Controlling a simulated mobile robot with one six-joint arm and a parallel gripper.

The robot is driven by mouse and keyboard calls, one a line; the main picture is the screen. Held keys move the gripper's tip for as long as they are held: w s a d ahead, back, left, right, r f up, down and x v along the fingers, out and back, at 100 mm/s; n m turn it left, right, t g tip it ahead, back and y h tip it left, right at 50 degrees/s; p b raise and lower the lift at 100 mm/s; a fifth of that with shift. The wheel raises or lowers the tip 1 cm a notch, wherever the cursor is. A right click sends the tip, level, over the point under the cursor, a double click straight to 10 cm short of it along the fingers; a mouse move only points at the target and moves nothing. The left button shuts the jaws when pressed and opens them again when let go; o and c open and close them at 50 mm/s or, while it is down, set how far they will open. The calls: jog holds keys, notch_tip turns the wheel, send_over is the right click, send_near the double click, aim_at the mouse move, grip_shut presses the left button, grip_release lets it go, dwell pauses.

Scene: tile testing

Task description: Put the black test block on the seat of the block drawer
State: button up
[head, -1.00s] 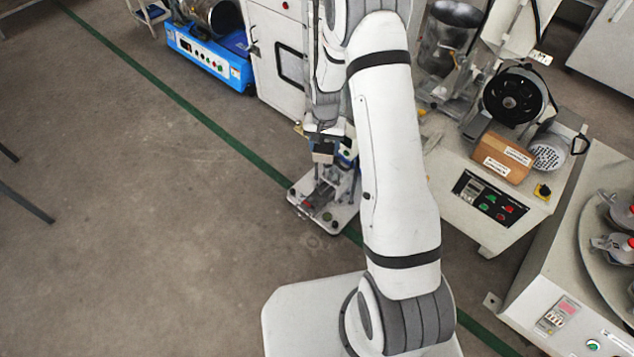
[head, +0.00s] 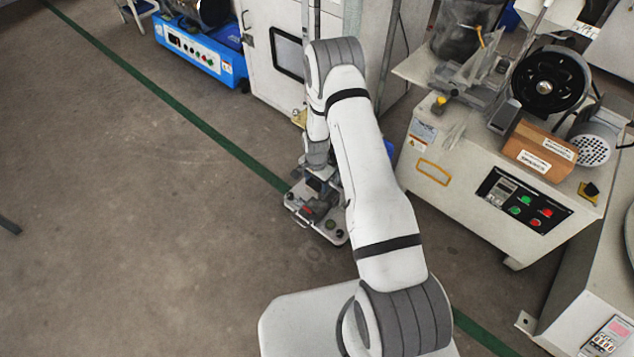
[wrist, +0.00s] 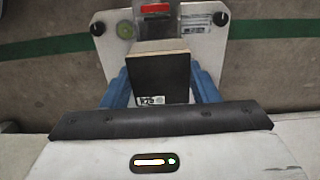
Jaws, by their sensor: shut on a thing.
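The black test block (wrist: 162,78) is in the wrist view, with a dark face, a pale tan upper edge and a small white label at its lower corner. My gripper (wrist: 163,86) is shut on it, one blue finger at each side. In the head view my gripper hangs at the end of the arm, mostly hidden by it, over the small floor-level device. I cannot make out the block clearly there.
A white-based device (head: 331,229) stands low on the floor; its plate with black knobs (wrist: 222,18) shows beyond the block. A white cabinet (head: 268,50) and blue machine (head: 205,50) stand behind. A bench machine (head: 470,165) stands right. The floor at left is clear.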

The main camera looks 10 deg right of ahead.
jog(key=shift+d+f+b, duration=0.15)
jog(key=shift+f+b, duration=0.4)
jog(key=shift+f, duration=0.4)
jog(key=shift+d+f+b, duration=0.1)
jog(key=shift+f+b, duration=0.4)
jog(key=shift+f, duration=0.4)
jog(key=shift+f+b, duration=2.75)
jog(key=shift+f, duration=1)
jog(key=shift+f, duration=0.15)
jog(key=o, duration=1.1)
notch_tip(320, 180, up, 8)
jog(key=p, duration=0.3)
jog(key=shift+f, duration=0.1)
